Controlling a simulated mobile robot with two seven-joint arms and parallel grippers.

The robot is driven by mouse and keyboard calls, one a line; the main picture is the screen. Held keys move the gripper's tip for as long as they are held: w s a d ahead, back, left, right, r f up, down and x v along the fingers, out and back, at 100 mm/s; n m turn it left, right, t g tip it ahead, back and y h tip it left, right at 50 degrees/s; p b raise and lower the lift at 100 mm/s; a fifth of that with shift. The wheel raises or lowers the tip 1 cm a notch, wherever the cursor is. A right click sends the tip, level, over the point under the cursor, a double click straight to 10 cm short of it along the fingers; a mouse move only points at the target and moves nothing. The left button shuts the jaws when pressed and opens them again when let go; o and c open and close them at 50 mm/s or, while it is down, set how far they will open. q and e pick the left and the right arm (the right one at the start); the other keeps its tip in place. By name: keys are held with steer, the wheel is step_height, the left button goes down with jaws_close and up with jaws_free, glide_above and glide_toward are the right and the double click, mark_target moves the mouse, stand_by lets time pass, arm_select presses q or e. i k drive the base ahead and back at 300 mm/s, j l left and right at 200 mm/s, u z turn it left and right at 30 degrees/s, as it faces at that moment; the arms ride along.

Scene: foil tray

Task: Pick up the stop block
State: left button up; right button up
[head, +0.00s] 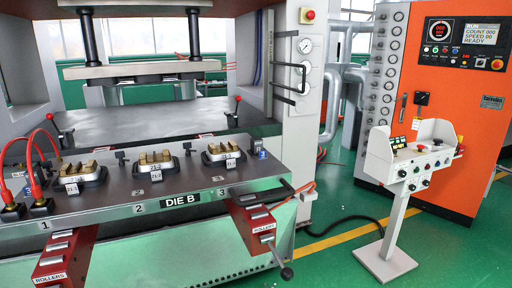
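No part is clearly marked as the stop block. Brass-coloured blocks sit in three dark-rimmed holders along the front of the die bed: a left set (78,168), a middle set (153,158) and a right set (216,149). Each holder has a small white label on its front. Small dark upright fittings, such as the one between the left and middle holders (120,157), stand between them; I cannot tell if one of these is the stop block. Neither of my grippers is in view.
Red hoses (42,142) rise at the bed's left. Red roller arms jut out in front, left (62,257) and right (256,222). A control pedestal (408,165) and orange cabinet (460,100) stand right. Green floor between bed and pedestal has a dark cable (350,219).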

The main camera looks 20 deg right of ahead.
mark_target(256, 143)
steer(key=k, duration=0.55)
steer(key=k+u, duration=0.1)
steer(key=u, duration=1.2)
steer(key=l+u, duration=0.25)
steer(key=u, duration=0.25)
steer(key=k+l+u, duration=0.1)
steer(key=u, duration=0.35)
steer(key=k+l, duration=0.2)
steer(key=l, duration=0.25)
steer(key=k+l, duration=0.15)
steer(key=l, duration=0.3)
steer(key=k+l, duration=0.2)
steer(key=l, duration=0.25)
steer(key=k+l, duration=0.15)
steer(key=l, duration=0.3)
steer(key=k+l, duration=0.2)
steer(key=l, duration=0.25)
steer(key=k+l, duration=0.15)
steer(key=l, duration=0.3)
steer(key=k+l, duration=0.2)
steer(key=l, duration=0.25)
steer(key=k+l, duration=0.2)
steer(key=l, duration=0.25)
